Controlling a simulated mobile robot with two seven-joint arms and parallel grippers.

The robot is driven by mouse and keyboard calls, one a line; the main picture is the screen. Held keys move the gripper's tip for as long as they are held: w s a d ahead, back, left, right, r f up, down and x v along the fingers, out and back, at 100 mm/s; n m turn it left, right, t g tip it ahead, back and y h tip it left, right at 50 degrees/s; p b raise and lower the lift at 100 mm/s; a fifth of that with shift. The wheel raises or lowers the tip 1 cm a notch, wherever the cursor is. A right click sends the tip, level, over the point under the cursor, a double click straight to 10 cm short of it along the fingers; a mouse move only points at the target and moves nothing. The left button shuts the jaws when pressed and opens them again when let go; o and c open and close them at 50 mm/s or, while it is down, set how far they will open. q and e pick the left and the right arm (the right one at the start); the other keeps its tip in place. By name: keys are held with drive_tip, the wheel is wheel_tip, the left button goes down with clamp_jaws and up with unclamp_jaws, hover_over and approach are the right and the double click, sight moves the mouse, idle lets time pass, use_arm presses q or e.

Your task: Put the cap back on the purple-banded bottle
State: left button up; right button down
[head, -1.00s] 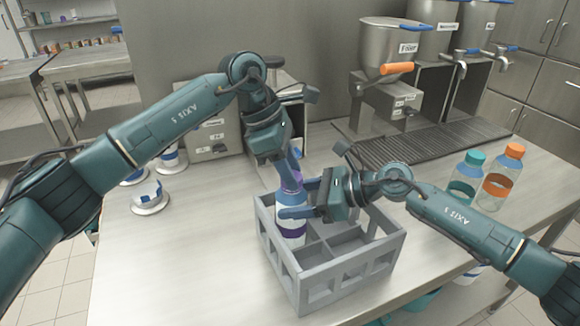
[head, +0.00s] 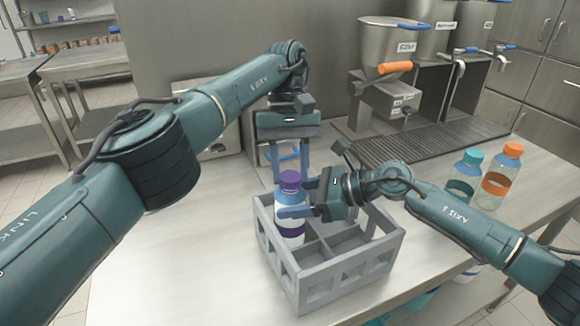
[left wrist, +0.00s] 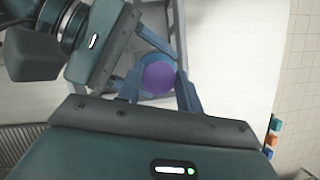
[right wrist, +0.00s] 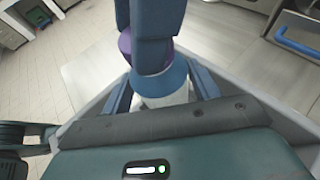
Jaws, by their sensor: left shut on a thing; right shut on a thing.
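The purple-banded bottle (head: 290,230) stands upright in a back-left compartment of the grey crate (head: 345,282). The purple cap (head: 290,179) sits on top of its neck, and it shows from above in the left wrist view (left wrist: 159,78). My left gripper (head: 291,176) comes down from behind and is shut on the cap. My right gripper (head: 300,200) is shut on the bottle's body below the blue shoulder. In the right wrist view the bottle (right wrist: 165,98) is between the fingers, and my left fingers partly hide the cap (right wrist: 125,42). Whether the cap is fully seated I cannot tell.
A teal-capped bottle (head: 463,178) and an orange-capped bottle (head: 499,180) stand at the right of the table. The dispenser (head: 392,48) and its dark drip grate (head: 436,144) are at the back. The other visible crate compartments look empty.

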use_arm(q)
drive_tip(key=o, duration=1)
drive_tip(key=shift+c, duration=0.2)
drive_tip(key=shift+c, duration=0.2)
